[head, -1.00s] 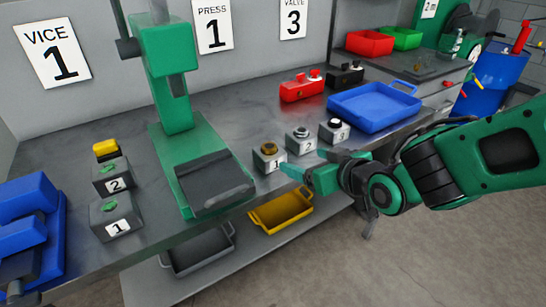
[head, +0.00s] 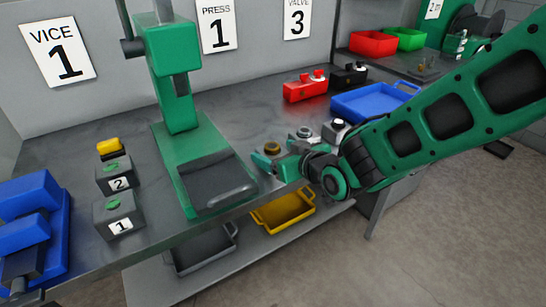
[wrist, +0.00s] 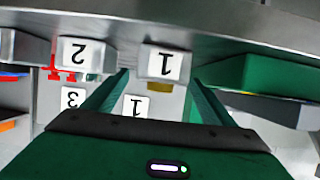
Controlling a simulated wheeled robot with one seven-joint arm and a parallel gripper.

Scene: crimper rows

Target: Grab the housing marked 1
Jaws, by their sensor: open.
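The housing marked 1 (head: 271,147), a small grey box with a brassy top, stands at the bench's front edge, right of the green press. My gripper (head: 274,165) is in front of it and hides much of its body and its label in the head view. In the wrist view, upside down, its white "1" label (wrist: 162,62) lies between and just beyond the tips of my open gripper (wrist: 159,78). I cannot tell whether the fingers touch it. The housing marked 2 (head: 303,133) stands to its right; its label shows in the wrist view (wrist: 80,55).
The green press (head: 195,165) stands close on the left. Another grey box marked 1 (head: 119,220), with a green top, is farther left. A third housing (head: 338,127), a red box (head: 305,88) and a blue tray (head: 370,102) are to the right.

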